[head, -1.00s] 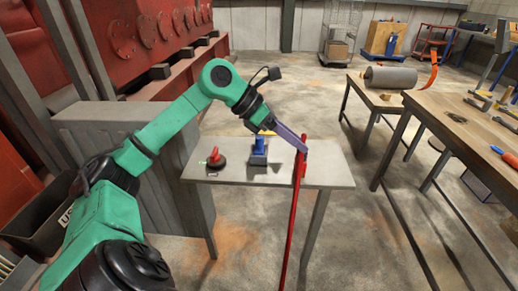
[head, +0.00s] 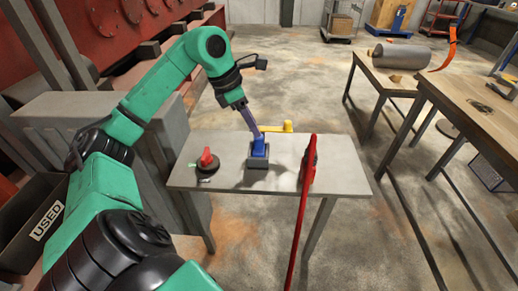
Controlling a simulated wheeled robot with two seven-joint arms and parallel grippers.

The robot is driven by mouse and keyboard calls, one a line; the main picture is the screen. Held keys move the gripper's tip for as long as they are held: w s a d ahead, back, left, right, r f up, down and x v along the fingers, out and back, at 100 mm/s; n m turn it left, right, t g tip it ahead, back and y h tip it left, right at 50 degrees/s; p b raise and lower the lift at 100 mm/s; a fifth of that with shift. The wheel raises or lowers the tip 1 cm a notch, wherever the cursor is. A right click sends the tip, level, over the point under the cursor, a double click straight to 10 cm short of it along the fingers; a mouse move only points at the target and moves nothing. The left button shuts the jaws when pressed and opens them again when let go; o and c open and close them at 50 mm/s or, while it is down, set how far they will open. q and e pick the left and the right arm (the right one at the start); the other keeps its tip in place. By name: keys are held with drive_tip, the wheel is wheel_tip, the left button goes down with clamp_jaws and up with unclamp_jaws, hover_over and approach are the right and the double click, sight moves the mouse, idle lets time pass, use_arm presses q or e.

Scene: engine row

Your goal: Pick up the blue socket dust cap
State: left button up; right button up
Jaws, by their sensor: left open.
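The blue socket dust cap (head: 259,147) is the small blue piece standing upright on a dark grey block (head: 258,162) near the middle of the grey table. My left gripper (head: 256,132) points down from above and a little left, with its tips right at the top of the blue piece. It is open; whether the fingers touch or straddle the blue piece is too small to tell. My right gripper does not show.
The grey table (head: 225,180) also holds a red-topped black knob (head: 207,161) at left and a yellow lever (head: 287,127) behind. A tall red bar (head: 302,200) stands at the table's front right. A wooden workbench (head: 480,110) is farther right.

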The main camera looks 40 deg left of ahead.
sight(259, 139)
use_arm(q)
drive_tip(key=p+x, duration=0.1)
drive_tip(key=x, duration=0.4)
drive_tip(key=shift+s+f, duration=0.1)
drive_tip(key=shift+f, duration=0.15)
drive_tip(key=shift+d+f, duration=0.1)
drive_tip(key=shift+f, duration=0.3)
clamp_jaws()
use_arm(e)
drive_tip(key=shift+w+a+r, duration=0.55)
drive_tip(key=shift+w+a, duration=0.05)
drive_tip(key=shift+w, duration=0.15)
